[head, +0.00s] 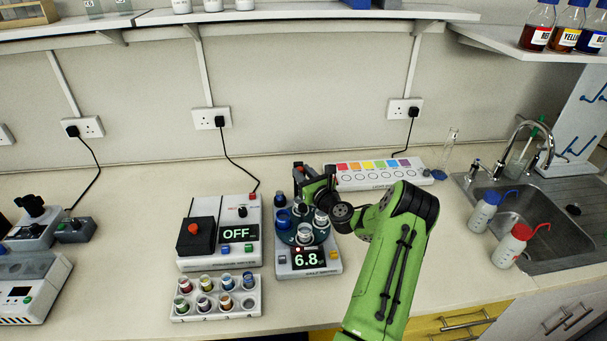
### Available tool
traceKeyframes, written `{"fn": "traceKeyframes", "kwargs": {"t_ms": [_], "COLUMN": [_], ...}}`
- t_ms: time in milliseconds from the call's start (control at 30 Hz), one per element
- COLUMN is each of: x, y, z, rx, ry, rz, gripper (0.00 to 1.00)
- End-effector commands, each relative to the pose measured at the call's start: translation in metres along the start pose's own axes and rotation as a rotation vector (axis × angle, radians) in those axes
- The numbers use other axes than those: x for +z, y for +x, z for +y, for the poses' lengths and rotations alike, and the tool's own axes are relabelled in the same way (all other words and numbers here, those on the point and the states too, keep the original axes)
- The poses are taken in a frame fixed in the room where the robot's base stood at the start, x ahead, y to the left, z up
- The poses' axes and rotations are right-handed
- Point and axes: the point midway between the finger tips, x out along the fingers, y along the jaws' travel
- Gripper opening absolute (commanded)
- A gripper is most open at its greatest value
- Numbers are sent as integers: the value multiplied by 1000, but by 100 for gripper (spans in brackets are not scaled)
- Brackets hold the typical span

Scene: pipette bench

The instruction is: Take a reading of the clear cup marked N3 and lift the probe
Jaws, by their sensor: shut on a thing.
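The meter (308,262) stands mid-bench, its green display reading 6.8. On top is a dark round turntable (286,236) with several clear cups, including a front cup (305,232) and a right cup (321,218); a blue-topped piece (283,218) is at its left. The N3 mark is too small to read. My gripper (308,184) is above the back of the turntable, reached from the right by my green arm. It is shut on what appears to be the probe, mostly hidden by the jaws. Whether the probe tip is in a cup cannot be told.
A device reading OFF (219,255) stands close left of the meter. A white rack (216,308) of colored vials is in front of it. A color-striped strip (378,184) lies behind right. Wash bottles (510,247) stand by the sink (548,215). Bench at far left-center is clear.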

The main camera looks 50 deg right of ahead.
Motion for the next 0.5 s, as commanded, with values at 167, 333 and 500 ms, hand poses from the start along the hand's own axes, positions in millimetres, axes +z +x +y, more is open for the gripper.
{"fn": "traceKeyframes", "kwargs": {"t_ms": [167, 333, 500], "x": [6, 4, 3], "y": [1, 1, -2], "z": [0, 0, -1], "rx": [-1, -1, -1], "ry": [0, 0, 0], "rz": [-16, -12, -10], "gripper": [46, 52, 52]}}
